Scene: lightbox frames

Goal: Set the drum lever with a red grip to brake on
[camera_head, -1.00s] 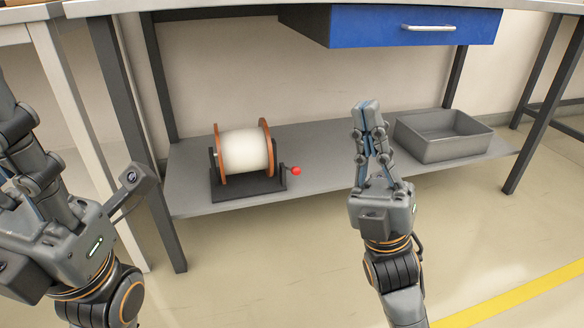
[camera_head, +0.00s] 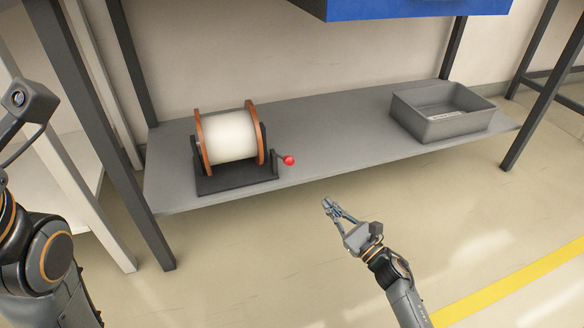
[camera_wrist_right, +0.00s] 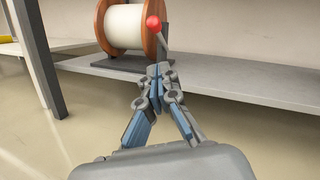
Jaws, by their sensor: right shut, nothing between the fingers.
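A drum (camera_head: 229,137) with white winding and orange-brown flanges sits in a black stand on the lower shelf. Its lever has a red grip (camera_head: 289,160) and sticks out at the stand's right side, towards the shelf's front edge. The red grip also shows in the right wrist view (camera_wrist_right: 154,23), above my fingertips. My right gripper (camera_head: 328,204) is shut and empty, in front of the shelf, right of and lower than the grip in the picture, apart from it. My left arm shows at the left edge; its gripper fingers are out of view.
The grey shelf (camera_head: 330,133) is bare between the drum and a grey open bin (camera_head: 440,113) at its right. A blue drawer (camera_head: 410,8) hangs above. Dark table legs (camera_head: 108,140) stand at the left. The floor in front is clear.

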